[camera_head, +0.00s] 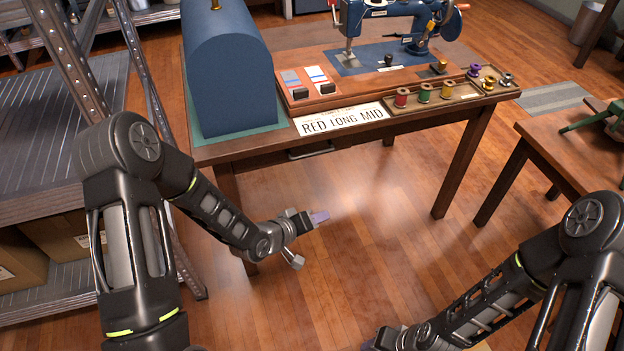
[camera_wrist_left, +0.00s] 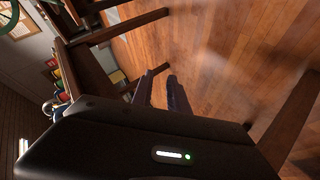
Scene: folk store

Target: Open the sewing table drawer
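The wooden sewing table (camera_head: 240,152) stands ahead of me. A metal handle (camera_head: 311,151) shows under its front edge, below the sign; the drawer front is mostly hidden beneath the tabletop, and I cannot tell how far it is out. My left gripper (camera_head: 320,217) is in front of the table, below and apart from the handle. In the left wrist view its two fingers (camera_wrist_left: 163,92) stand apart with nothing between them. My right gripper (camera_head: 372,346) is only partly in view at the bottom edge, and its fingers are cut off.
A metal shelf (camera_head: 40,130) stands close on the left. A smaller wooden table (camera_head: 575,150) stands right. Floor between is clear.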

